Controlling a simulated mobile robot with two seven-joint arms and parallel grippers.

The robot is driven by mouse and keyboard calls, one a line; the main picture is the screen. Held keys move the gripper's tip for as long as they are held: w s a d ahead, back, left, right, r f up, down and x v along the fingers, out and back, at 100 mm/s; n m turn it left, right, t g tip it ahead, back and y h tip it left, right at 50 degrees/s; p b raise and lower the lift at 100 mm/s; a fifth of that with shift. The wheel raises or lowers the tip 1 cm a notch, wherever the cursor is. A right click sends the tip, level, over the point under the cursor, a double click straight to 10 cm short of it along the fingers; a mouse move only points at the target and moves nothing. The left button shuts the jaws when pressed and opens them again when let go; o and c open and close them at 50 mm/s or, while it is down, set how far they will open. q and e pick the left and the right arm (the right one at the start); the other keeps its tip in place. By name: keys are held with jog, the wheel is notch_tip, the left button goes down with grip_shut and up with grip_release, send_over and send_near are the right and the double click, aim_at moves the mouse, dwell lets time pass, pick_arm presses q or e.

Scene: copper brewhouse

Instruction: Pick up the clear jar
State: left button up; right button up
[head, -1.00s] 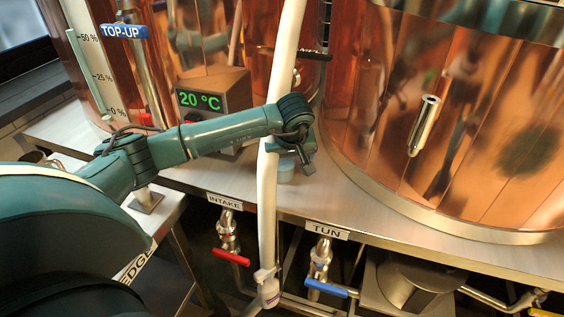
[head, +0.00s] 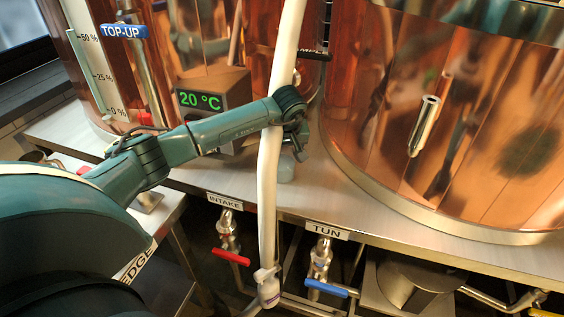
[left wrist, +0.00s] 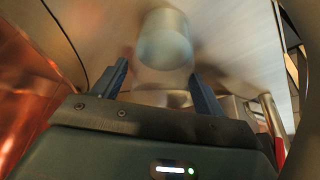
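The clear jar (head: 286,173) stands on the steel bench top in the head view, partly hidden by the white hose and my left gripper. In the left wrist view the jar (left wrist: 165,48) looks see-through and blurred, just ahead of and between the fingertips. My left gripper (head: 299,152) is close above and beside the jar in the head view. Its two fingers stand apart in the left wrist view (left wrist: 158,82), with nothing clearly gripped. Whether a finger touches the jar I cannot tell. My right gripper is not in view.
A large copper vessel (head: 450,120) rises to the right. The display box (head: 215,100) reading 20 °C stands behind my forearm. Valves with red (head: 230,257) and blue (head: 325,288) handles sit below the bench edge.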

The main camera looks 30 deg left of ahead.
pick_arm(q)
jog(key=c, duration=0.8)
jog(key=shift+r, duration=0.1)
jog(key=shift+c, duration=0.2)
